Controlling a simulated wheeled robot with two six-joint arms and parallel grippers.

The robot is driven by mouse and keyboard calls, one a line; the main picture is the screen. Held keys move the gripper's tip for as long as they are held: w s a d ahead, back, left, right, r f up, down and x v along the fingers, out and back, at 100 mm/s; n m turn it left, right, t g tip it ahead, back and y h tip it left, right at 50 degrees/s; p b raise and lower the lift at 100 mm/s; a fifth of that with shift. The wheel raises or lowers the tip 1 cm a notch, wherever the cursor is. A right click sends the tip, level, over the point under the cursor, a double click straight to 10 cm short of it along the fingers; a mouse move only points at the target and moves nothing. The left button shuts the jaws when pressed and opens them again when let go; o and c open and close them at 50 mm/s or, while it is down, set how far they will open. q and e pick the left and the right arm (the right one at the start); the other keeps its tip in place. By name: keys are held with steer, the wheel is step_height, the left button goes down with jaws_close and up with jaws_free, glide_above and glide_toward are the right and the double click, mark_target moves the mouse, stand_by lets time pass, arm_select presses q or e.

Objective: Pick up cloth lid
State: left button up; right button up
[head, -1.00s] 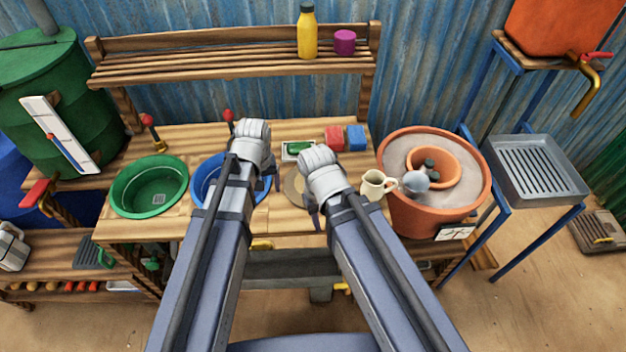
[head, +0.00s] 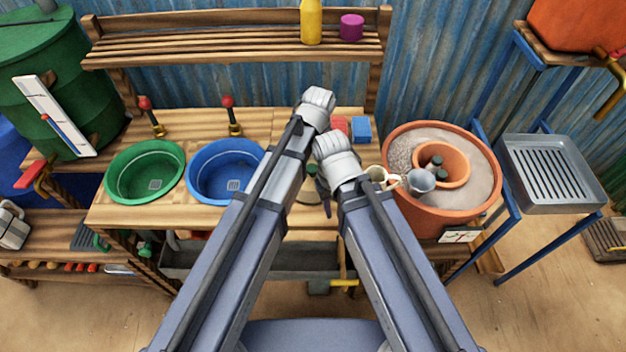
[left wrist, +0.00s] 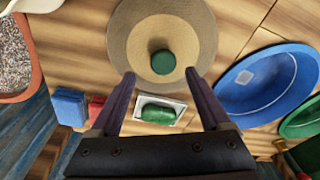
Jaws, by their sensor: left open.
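The cloth lid is a round tan disc (left wrist: 195,30) with a darker outer ring and a green knob (left wrist: 163,62). It lies on the wooden counter in the left wrist view. In the head view my arms mostly hide the lid (head: 303,192). My left gripper (left wrist: 160,77) is open and empty, with its fingertips pointing toward the knob, one on each side of the line to it. In the head view the left hand (head: 317,107) is above the counter and its fingers are hidden. My right gripper (head: 325,190) is close beside the lid; its jaw opening is not clear.
A green basin (head: 117,186) and blue basin (head: 197,188) are on the left. A white dish with a green item (left wrist: 140,105), red block (head: 339,124) and blue block (head: 360,130) lie behind. A mug (head: 376,174) and large clay pot (head: 400,200) stand right.

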mark_target(312, 168)
arm_select(q)
steer(key=shift+a+f, duration=0.1)
steer(key=shift+f, duration=0.1)
steer(key=f+b, duration=0.5)
steer(key=shift+a+f, duration=0.15)
steer(key=shift+a, duration=0.05)
jaws_close()
stand_by(0.6)
